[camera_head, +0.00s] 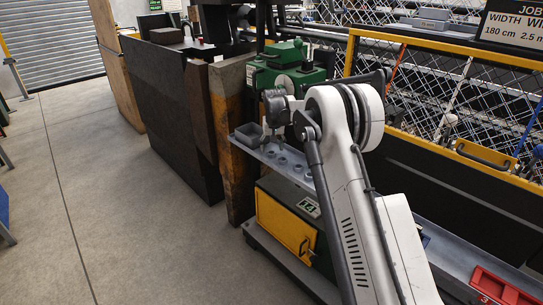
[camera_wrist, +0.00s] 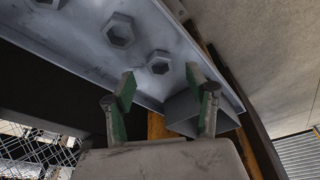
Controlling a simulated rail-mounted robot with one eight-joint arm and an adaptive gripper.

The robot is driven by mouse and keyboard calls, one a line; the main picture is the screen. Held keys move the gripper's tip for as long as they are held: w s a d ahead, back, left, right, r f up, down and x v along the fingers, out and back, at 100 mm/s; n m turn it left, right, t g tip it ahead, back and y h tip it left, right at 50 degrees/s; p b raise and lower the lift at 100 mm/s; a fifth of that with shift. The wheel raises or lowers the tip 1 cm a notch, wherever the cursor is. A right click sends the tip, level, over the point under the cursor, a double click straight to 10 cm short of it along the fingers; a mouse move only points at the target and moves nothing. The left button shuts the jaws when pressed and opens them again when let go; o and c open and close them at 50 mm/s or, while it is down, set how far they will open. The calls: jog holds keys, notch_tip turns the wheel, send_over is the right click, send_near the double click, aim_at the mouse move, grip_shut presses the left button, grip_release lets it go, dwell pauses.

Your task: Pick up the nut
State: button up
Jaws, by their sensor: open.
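Several grey hex nuts lie on a narrow grey shelf (camera_head: 322,185). In the wrist view, one nut (camera_wrist: 159,62) is just beyond the gap between my fingertips, another nut (camera_wrist: 118,30) is up and to its left, and a third is cut by the top edge. The nuts also show small in the head view (camera_head: 282,160). My gripper (camera_wrist: 160,82) is open, with green-padded fingers apart and nothing between them. It is over the shelf beside the nuts; its height above them is hard to judge. In the head view my arm hides part of the shelf.
A small grey bin (camera_head: 249,134) stands at the shelf's end; in the wrist view the bin (camera_wrist: 182,112) is partly behind the right finger. A green machine (camera_head: 290,62) stands behind the shelf. A yellow-doored cabinet (camera_head: 282,226) is below. A red tray (camera_head: 500,287) is at lower right.

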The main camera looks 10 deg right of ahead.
jog(key=x, duration=0.3)
jog(key=shift+f, duration=0.1)
jog(key=c, duration=1.3)
jog(key=shift+o, duration=0.2)
